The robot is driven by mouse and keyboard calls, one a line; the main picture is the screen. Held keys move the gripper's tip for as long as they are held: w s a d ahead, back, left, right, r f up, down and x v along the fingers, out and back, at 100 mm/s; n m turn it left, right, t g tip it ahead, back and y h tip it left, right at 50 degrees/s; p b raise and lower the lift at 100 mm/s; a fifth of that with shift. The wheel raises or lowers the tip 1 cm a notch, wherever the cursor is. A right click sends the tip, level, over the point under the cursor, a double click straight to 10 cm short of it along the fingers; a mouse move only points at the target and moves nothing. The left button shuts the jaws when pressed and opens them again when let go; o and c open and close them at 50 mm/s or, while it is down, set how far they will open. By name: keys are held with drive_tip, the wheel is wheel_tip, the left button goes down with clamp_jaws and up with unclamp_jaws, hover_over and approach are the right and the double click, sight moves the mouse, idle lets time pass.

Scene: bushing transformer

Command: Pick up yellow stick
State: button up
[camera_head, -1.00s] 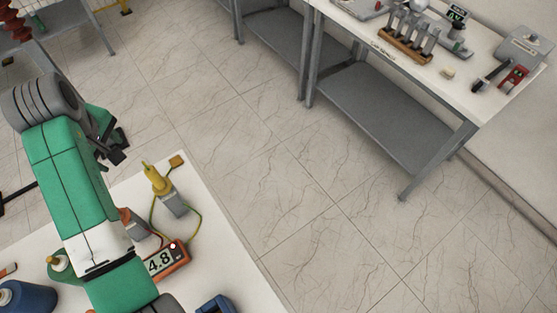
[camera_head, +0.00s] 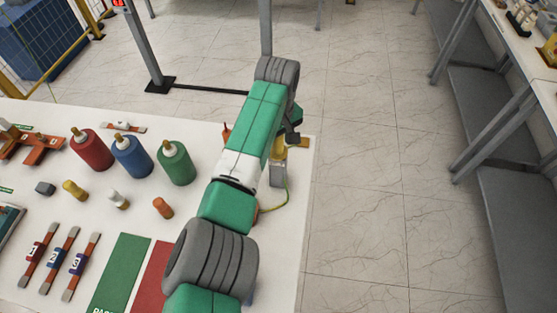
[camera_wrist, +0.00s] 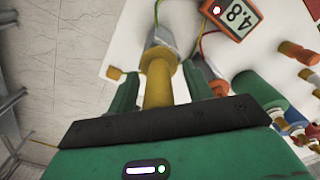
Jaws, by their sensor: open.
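The yellow stick (camera_wrist: 158,85) has a wider yellow collar and stands at a grey block (camera_wrist: 160,45) with a wire. In the wrist view it lies between the two green fingers of my gripper (camera_wrist: 162,92). The gripper is open, with a finger on each side and a visible gap on the right. Contact on the left cannot be told. In the head view the stick (camera_head: 278,148) is mostly hidden behind my arm at the table's right edge, above the grey block (camera_head: 279,173).
An orange meter (camera_wrist: 235,14) lies beside the grey block. Red (camera_head: 90,150), blue (camera_head: 132,157) and green (camera_head: 176,164) bottle-like cylinders stand left of my arm on the white table (camera_head: 215,132). Open floor (camera_head: 360,200) lies to the right.

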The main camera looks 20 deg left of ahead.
drive_tip(key=shift+f, duration=0.2)
drive_tip(key=shift+c, duration=0.2)
drive_tip(key=c, duration=1)
drive_tip(key=shift+c, duration=0.2)
drive_tip(key=shift+r, duration=0.15)
